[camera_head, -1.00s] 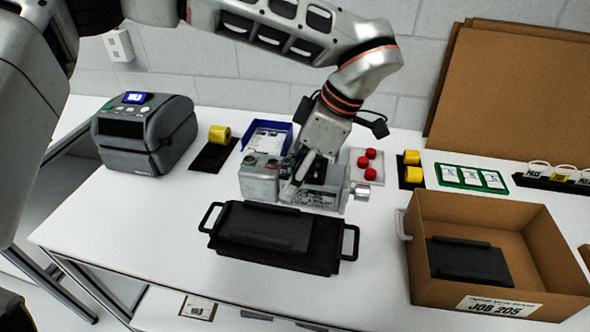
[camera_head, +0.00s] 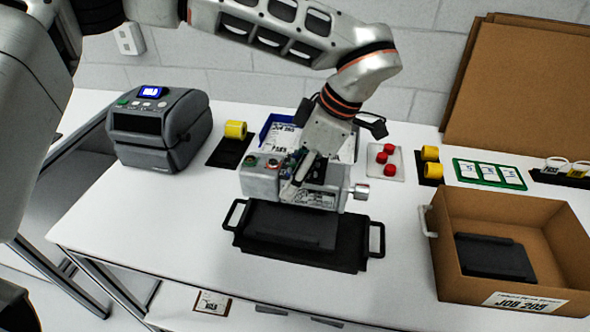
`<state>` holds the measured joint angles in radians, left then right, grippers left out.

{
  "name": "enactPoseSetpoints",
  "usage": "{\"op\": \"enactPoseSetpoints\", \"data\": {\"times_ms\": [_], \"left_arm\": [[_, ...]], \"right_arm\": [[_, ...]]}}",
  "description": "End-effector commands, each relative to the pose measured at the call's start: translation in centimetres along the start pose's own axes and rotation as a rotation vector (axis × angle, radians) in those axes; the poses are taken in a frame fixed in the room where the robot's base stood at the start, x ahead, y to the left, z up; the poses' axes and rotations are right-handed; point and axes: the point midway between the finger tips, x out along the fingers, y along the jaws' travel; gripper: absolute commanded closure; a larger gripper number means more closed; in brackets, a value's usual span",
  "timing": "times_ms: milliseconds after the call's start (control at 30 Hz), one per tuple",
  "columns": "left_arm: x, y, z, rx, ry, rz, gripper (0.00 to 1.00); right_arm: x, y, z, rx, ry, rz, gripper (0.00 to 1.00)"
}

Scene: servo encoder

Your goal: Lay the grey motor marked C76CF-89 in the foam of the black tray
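A grey motor (camera_head: 328,178) with a silver shaft at its right end and a white label facing me is in my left gripper (camera_head: 298,188). Its boxy left end carries a red and a green button. The label is too small to read. The fingers lie against the motor and look shut on it, though the far finger is hidden. The black tray (camera_head: 376,252) with two loop handles lies on the white table just in front, with dark foam (camera_head: 290,228) inside. The motor's lower edge overlaps the tray's back edge in the picture. My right gripper is not in view.
A carton marked JOB 205 (camera_head: 513,300), holding a dark pad (camera_head: 495,257), stands right. Table around the black tray is clear.

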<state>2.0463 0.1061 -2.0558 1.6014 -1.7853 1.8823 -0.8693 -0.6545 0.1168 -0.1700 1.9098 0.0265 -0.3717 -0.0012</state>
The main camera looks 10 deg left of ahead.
Motion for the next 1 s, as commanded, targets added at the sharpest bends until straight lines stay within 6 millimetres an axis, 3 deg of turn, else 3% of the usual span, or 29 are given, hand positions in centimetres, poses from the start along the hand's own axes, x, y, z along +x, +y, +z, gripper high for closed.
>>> {"op": "enactPoseSetpoints", "data": {"times_ms": [567, 1000], "left_arm": [[3.0, 0.0, 1.3, 0.0, -0.001, 0.001, 1.0], [5.5, 0.0, 2.3, 0.0, -0.001, 0.001, 1.0]], "right_arm": [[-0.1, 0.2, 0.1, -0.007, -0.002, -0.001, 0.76], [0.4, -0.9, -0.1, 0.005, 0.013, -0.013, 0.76]]}}
